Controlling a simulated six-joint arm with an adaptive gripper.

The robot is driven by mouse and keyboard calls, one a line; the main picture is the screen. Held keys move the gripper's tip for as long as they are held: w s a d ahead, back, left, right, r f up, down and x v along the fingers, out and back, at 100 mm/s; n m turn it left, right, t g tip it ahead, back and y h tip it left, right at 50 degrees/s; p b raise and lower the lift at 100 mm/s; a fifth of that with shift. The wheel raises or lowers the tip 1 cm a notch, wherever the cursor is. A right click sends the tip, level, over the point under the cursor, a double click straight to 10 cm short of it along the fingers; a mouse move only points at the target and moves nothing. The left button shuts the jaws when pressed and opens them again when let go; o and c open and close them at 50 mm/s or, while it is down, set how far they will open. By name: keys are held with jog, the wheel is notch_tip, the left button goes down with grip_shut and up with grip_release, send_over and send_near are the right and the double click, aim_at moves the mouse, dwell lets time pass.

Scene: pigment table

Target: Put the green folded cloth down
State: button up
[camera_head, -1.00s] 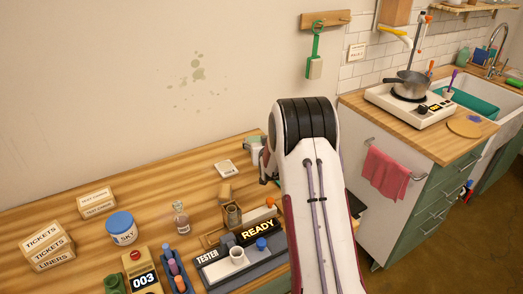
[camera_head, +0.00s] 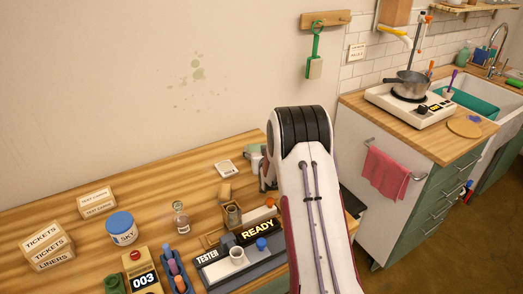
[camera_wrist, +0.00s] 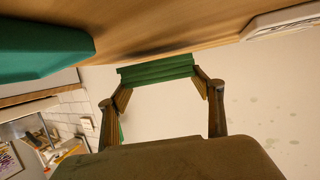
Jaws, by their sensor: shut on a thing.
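The green folded cloth (camera_wrist: 157,71) is held between the two fingertips of my gripper (camera_wrist: 160,78) in the wrist view. The wrist picture is upside down, with the wooden table top (camera_wrist: 165,30) along its upper edge. The cloth shows close to that surface; I cannot tell whether it touches it. In the head view my arm hides the cloth and most of the gripper at the table's right end.
A larger green object (camera_wrist: 40,45) fills the wrist view's upper left. In the head view, a white square (camera_head: 225,167), a glass bottle (camera_head: 181,217) and the tester with its READY sign (camera_head: 255,233) are left of my arm. Bare wood (camera_head: 150,180) lies toward the wall.

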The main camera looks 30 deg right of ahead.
jog(key=shift+s+f, duration=0.1)
jog(key=shift+f, duration=0.6)
jog(key=o, duration=1)
jog(key=shift+c, duration=0.2)
jog(key=shift+f, duration=0.1)
jog(key=shift+r, duration=0.65)
jog(key=shift+v, duration=2.3)
jog(key=shift+s+a+r, duration=0.15)
jog(key=shift+r, duration=0.35)
notch_tip(320, 180, up, 7)
jog(key=shift+f, duration=0.25)
